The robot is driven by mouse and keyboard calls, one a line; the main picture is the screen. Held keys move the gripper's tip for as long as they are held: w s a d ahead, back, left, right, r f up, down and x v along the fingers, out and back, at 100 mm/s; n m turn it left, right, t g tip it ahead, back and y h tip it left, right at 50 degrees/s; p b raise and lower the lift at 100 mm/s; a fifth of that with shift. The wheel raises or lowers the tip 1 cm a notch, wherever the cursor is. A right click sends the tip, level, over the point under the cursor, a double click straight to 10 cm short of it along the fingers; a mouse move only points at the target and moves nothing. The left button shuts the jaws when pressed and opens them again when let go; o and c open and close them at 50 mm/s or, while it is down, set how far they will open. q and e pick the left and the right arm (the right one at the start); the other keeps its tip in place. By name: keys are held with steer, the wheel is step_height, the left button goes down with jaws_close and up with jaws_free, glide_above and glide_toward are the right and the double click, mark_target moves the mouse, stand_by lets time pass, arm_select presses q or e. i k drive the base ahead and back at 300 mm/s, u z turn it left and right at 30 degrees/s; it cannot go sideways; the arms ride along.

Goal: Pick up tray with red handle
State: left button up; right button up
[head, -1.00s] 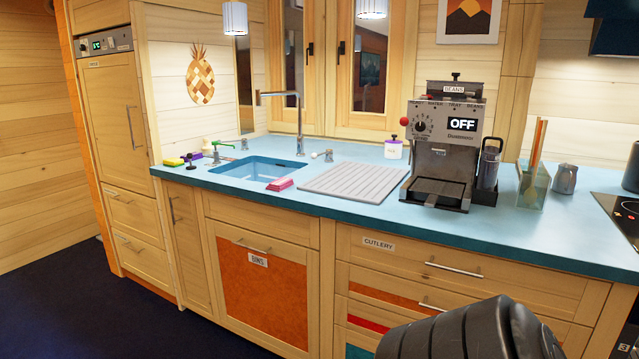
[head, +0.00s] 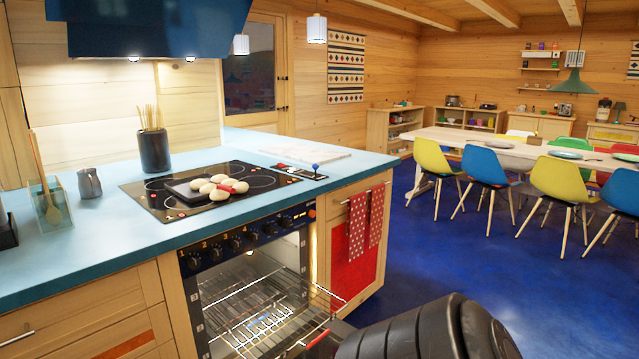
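A dark flat tray (head: 180,189) lies on the hob with several pale, round bread rolls (head: 218,186) on it. A small red piece (head: 228,188) shows among the rolls; I cannot tell whether it is a handle. A second red, bar-like piece (head: 318,339) shows at the lower front of the open oven, by a dark edge; what it belongs to is partly hidden by my arm. A dark ribbed part of my own arm fills the bottom right of the head view. Neither gripper is in view.
The oven (head: 250,290) stands open and lit, with a wire rack (head: 262,318) sticking out. Red towels (head: 366,220) hang on the counter end. A utensil pot (head: 154,150) and steel jug (head: 89,183) stand on the blue counter (head: 110,225). Blue floor (head: 440,260) is clear towards the dining chairs.

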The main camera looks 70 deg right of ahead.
mark_target(197, 189)
steer(key=z, duration=0.95)
steer(key=i, duration=0.6)
